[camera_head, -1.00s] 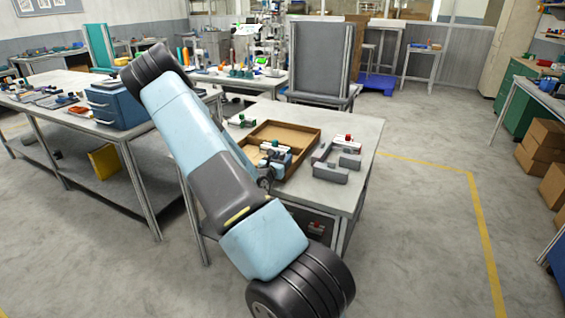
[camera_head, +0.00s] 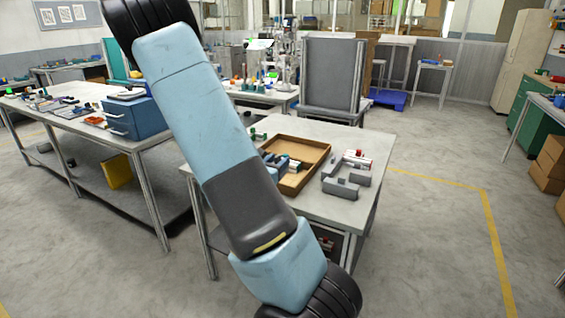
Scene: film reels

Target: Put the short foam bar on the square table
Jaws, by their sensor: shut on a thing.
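My arm's large blue and grey link (camera_head: 200,130) crosses the left-centre of the view. My gripper cannot be made out; the arm covers the area where it may be. A grey-topped table (camera_head: 365,137), roughly square, stands just right of the arm. Grey bar-shaped pieces (camera_head: 343,188) lie in an angular, open outline on its right part. I cannot tell whether one of them is the short foam bar. Small blue, pale and dark shapes (camera_head: 284,163) show at the tray beside my arm, too small to tell apart.
A shallow brown tray (camera_head: 313,176) is on the near table, with a red-and-white item (camera_head: 356,157) to its right. A long bench (camera_head: 60,97) with a blue drawer box (camera_head: 134,118) stands at left. Grey floor is clear at right. Cardboard boxes (camera_head: 548,165) stand at the right edge.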

